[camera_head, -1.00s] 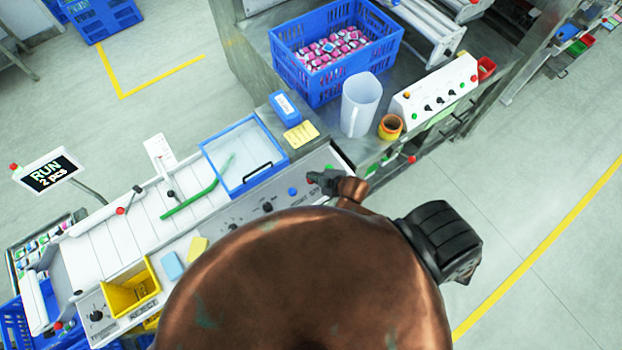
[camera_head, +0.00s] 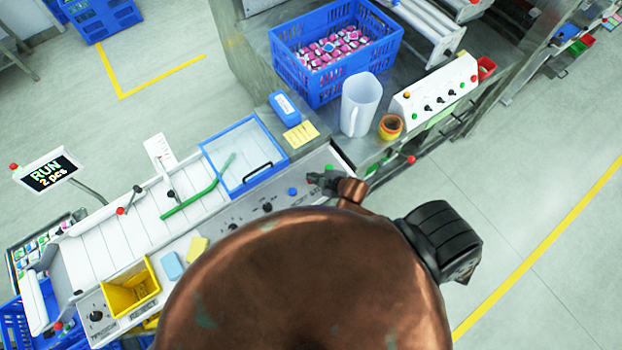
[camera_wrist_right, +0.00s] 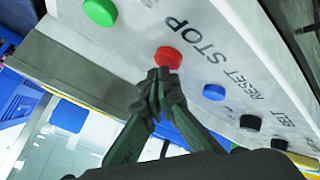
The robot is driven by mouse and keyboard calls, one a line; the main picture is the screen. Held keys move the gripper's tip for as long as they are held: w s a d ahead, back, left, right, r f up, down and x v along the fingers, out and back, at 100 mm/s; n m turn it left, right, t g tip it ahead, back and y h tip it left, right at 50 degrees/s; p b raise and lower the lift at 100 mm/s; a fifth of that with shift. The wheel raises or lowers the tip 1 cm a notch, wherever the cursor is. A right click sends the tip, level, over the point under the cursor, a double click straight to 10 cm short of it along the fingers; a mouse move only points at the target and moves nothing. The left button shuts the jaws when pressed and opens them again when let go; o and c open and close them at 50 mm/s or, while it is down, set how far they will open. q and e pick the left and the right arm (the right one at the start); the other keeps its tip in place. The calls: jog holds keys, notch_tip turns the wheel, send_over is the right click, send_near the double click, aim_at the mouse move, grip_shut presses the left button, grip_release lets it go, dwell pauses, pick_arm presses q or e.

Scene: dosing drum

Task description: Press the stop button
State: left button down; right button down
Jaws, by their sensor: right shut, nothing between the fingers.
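The red stop button (camera_wrist_right: 169,57) sits on the sloped control panel (camera_wrist_right: 225,75), beside the printed word STOP, in the right wrist view. My right gripper (camera_wrist_right: 160,78) is shut and empty, with its fingertips right at the button's near edge; I cannot tell whether they touch it. In the head view my right gripper (camera_head: 313,178) is over the right end of the panel and hides the red button. The display (camera_head: 50,173) reads RUN, 2 pcs. My left gripper is not in view.
A green button (camera_wrist_right: 100,12) lies on one side of the red one; a blue button (camera_wrist_right: 214,92) and a black knob (camera_wrist_right: 250,123) lie on the other. A blue-framed clear cover (camera_head: 243,155), white jug (camera_head: 360,103) and orange cup (camera_head: 390,127) stand behind the panel.

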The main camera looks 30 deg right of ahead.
jog(key=shift+f, duration=0.45)
dwell(0.4)
dwell(0.3)
jog(key=shift+r+p, duration=0.95)
notch_tip(320, 180, up, 5)
jog(key=p, duration=0.5)
dwell(0.6)
